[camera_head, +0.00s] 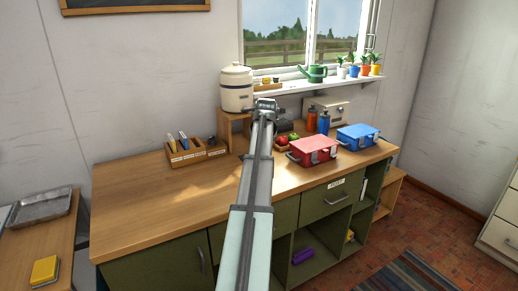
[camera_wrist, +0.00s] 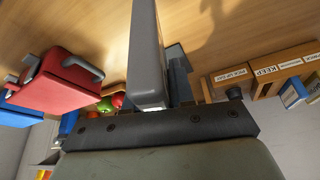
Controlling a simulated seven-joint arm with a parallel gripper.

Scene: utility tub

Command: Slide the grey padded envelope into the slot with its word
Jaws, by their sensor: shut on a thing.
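My gripper (camera_head: 266,104) is raised over the back of the wooden counter, in front of the white crock. In the wrist view a large grey finger hides much of the grip. A blue-grey piece (camera_wrist: 179,62) shows behind that finger; it looks like the grey padded envelope, shut in my gripper, mostly hidden. The wooden slot rack (camera_head: 186,157) stands on the counter left of my gripper, with yellow and blue items in it. In the wrist view the rack (camera_wrist: 278,70) is at the right, apart from the gripper.
A red toolbox (camera_head: 313,150) and a blue toolbox (camera_head: 358,137) stand on the right of the counter. Red and green fruit (camera_head: 283,139) lies near my gripper. The white crock (camera_head: 236,88) is on a wooden stand. The counter's left front is clear.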

